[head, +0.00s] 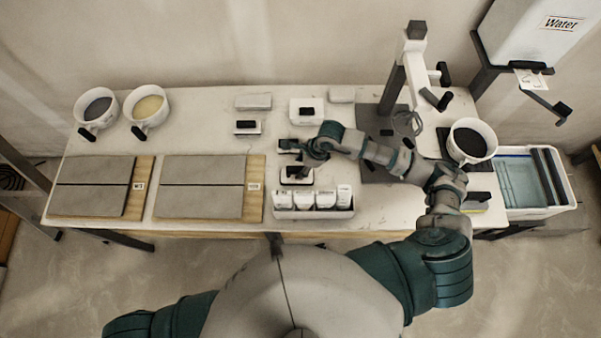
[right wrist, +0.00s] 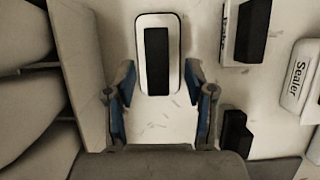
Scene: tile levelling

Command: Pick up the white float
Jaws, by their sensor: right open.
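The white float (right wrist: 142,70), a white block with rounded corners and a black grip on top, lies in the right wrist view just ahead of my right gripper (right wrist: 159,82). The open fingers stand on both sides of its near end, and I see no contact. In the head view the float (head: 297,180) seems to be the white block just behind the tray of bottles. My right gripper (head: 303,150) is over the table beside it, empty. My left gripper is out of view.
A grey tray (head: 313,213) of white bottles stands close in front. A second black-topped block (right wrist: 229,35) and a white block marked Sealer (right wrist: 301,72) lie to the right in the wrist view. Two tile boards (head: 205,187) and two buckets (head: 150,106) are at the left.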

